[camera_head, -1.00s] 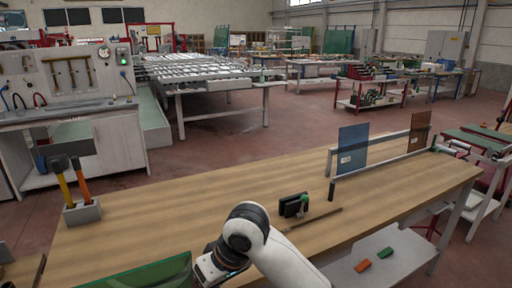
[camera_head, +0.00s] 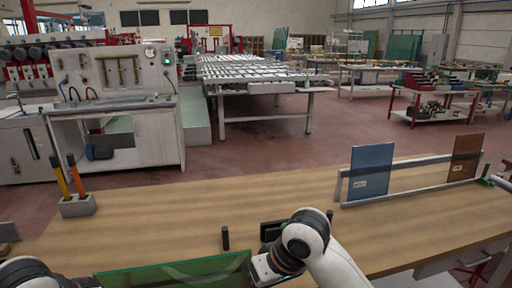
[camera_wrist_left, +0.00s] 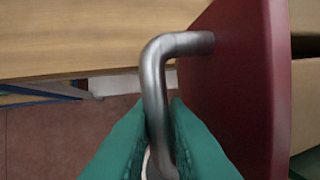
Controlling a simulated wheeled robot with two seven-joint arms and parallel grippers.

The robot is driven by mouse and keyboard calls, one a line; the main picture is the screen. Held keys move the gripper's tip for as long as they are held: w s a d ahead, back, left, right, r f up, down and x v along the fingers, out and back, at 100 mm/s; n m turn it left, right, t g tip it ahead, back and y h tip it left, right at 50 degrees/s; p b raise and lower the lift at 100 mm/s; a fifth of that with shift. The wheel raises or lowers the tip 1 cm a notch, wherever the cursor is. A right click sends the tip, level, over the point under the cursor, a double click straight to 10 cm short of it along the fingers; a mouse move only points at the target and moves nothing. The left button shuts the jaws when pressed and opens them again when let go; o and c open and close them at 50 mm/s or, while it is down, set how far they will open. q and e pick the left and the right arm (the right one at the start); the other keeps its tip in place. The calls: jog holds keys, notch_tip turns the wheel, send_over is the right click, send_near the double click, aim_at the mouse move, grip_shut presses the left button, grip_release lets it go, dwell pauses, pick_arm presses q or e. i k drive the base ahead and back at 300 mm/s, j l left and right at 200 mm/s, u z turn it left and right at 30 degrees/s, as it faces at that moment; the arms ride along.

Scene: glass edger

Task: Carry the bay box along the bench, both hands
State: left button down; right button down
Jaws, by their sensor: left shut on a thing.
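The red end wall of the bay box (camera_wrist_left: 232,80) fills the right of the left wrist view, with a bent metal handle (camera_wrist_left: 155,85) on it. My left gripper (camera_wrist_left: 160,150), with green fingers, is shut around this handle. In the head view only part of my left arm shows at the lower left. A green glass pane (camera_head: 185,272) stands at the bottom edge of the head view, between my arms; the box under it is cut off. My right arm reaches down beside the pane's right end; its fingers are out of view.
A rack (camera_head: 410,182) with blue (camera_head: 371,172) and brown (camera_head: 465,158) panes stands at the right. A small black upright piece (camera_head: 225,238) stands behind the green pane.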

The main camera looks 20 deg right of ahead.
aim_at(459, 212)
jog(key=l, duration=1.15)
jog(key=i+l, duration=0.1)
jog(key=l, duration=2.25)
jog(key=i+l, duration=0.15)
jog(key=l, duration=0.25)
jog(key=i+l, duration=0.1)
jog(key=l, duration=0.35)
jog(key=i+l, duration=0.15)
jog(key=l, duration=0.25)
jog(key=i+l, duration=0.15)
jog(key=l, duration=0.25)
jog(key=k+z, duration=0.05)
